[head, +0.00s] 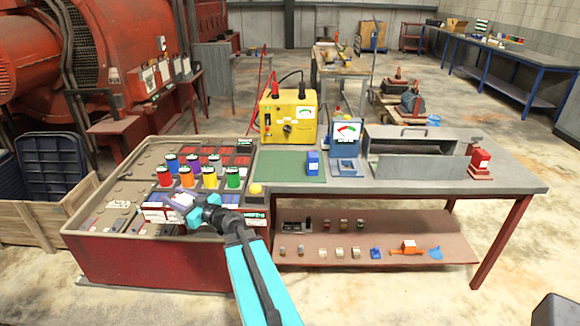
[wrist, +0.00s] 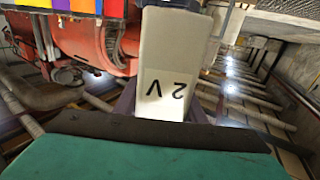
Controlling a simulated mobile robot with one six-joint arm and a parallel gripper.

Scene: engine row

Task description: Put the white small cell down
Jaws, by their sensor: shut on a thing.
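The white small cell (wrist: 172,50) fills the middle of the wrist view, with a label reading 2V upside down. My gripper (head: 180,204) is shut on it, with purple fingers on either side. In the head view my gripper is over the front part of the red-sided battery tray (head: 150,268), in front of several coloured cells (head: 209,178). The held cell is hard to make out there, and I cannot tell whether it touches anything below.
A grey bench right of the tray carries a green mat (head: 285,170), a yellow meter box (head: 288,118), a blue-framed gauge (head: 346,135), a small blue block (head: 313,163) and a grey metal box (head: 415,150). Small parts sit on the lower shelf (head: 440,225).

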